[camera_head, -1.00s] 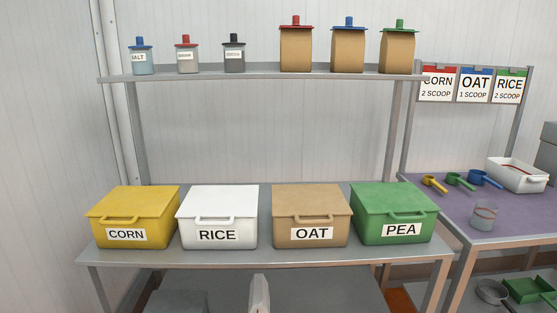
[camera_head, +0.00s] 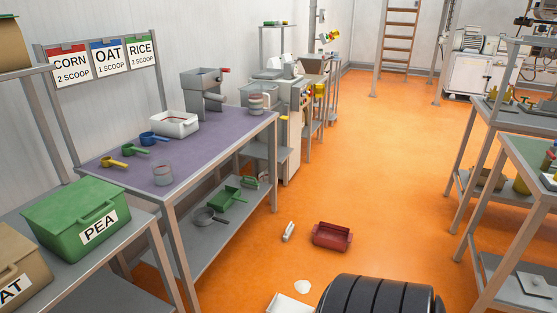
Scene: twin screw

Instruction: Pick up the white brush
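A small, narrow white object (camera_head: 288,232), which looks like the white brush, lies on the orange floor in the middle of the head view. It is close to the left of a red dustpan-like tray (camera_head: 332,235), with a small gap between them. It is small in the picture, so its bristles cannot be made out. Neither of my grippers is in view, and nothing is seen touching the white object.
A purple-topped table (camera_head: 215,148) stands left of it, with a green dustpan (camera_head: 225,199) on its lower shelf. A white patch (camera_head: 302,287) and a large black ribbed object (camera_head: 378,297) are nearer. Metal racks (camera_head: 478,150) stand right. Orange floor (camera_head: 375,150) lies clear between.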

